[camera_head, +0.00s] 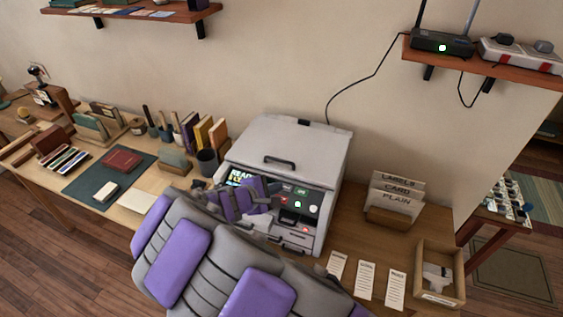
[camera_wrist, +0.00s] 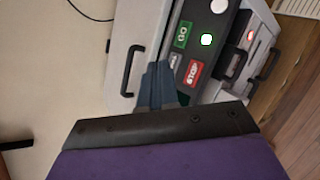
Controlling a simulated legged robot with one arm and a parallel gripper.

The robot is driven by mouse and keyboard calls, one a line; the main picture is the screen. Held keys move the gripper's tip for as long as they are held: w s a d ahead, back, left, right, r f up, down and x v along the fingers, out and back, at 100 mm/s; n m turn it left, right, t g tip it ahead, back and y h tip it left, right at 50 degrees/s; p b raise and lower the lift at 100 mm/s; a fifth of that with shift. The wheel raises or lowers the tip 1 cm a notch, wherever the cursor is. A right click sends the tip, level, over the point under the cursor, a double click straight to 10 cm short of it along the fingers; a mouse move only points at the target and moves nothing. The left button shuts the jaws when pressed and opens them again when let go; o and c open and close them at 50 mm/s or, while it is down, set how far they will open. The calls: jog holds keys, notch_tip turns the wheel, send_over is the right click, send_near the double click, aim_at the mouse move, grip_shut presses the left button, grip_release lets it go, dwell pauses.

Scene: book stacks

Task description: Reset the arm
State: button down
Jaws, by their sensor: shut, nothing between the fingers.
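My arm, grey with purple pads, reaches up from the bottom of the head view toward a grey machine (camera_head: 290,145) on the wooden table. My gripper (camera_head: 270,187) is in front of the machine's control panel. In the wrist view my gripper (camera_wrist: 158,75) is shut and empty, its dark fingers pointing at the machine beside the panel. I cannot tell whether the fingertips touch the machine. My arm hides part of the machine's front.
A card holder (camera_head: 388,215), paper slips (camera_head: 366,282) and an open wooden box (camera_head: 453,262) stand right of the machine. Books (camera_head: 205,132), a dark cup (camera_head: 207,161) and a green mat (camera_head: 85,188) are on the left. A shelf (camera_head: 490,58) with a router hangs above right.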

jog(key=s+d+r+m+g, duration=0.45)
jog(key=s+d, duration=0.25)
jog(key=d, duration=0.4)
jog(key=s+d+r+m+g, duration=0.4)
jog(key=s+d+m, duration=0.25)
jog(key=d, duration=0.45)
jog(key=s+a+m+g+y, duration=0.1)
jog(key=s+a+m+y, duration=0.1)
jog(key=s, duration=1)
jog(key=s+a+m+g+y, duration=0.2)
jog(key=s+y, duration=0.4)
jog(key=s, duration=0.6)
jog(key=shift+s+a+r+m, duration=0.25)
jog(key=shift+a+r+m, duration=0.2)
jog(key=shift+m, duration=0.75)
jog(key=c, duration=1.8)
grip_release()
